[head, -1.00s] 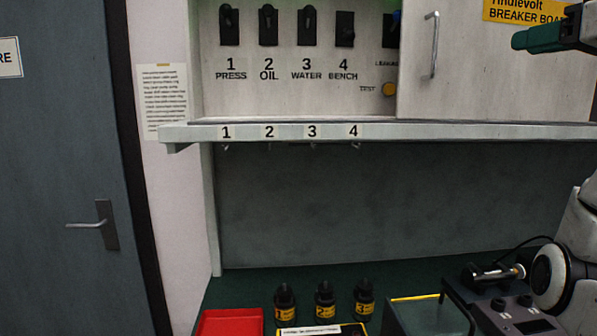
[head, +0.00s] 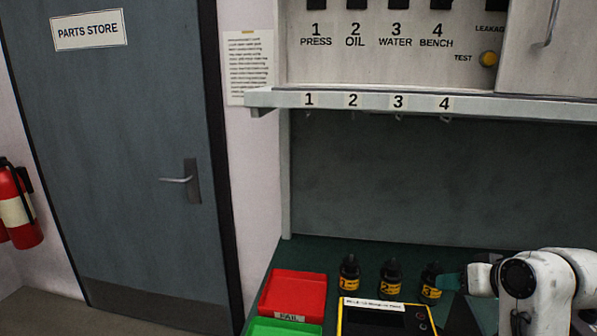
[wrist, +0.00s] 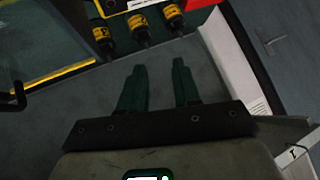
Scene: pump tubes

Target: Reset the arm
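My gripper (head: 452,281) shows green fingers at the lower right of the head view, beside the rightmost black bottle (head: 430,284); whether they touch cannot be told there. In the wrist view, my gripper (wrist: 159,72) has its two green fingers clearly apart, with nothing between them. Grey surface shows behind the fingers. My white arm is bent at the lower right of the head view.
Black bottles with yellow labels, a red FAIL tray (head: 293,292), a green tray (head: 283,327) and a yellow-edged black device (head: 385,318) crowd the green bench. A numbered shelf (head: 430,104) overhangs it. A door (head: 125,150) and a fire extinguisher (head: 18,205) stand left.

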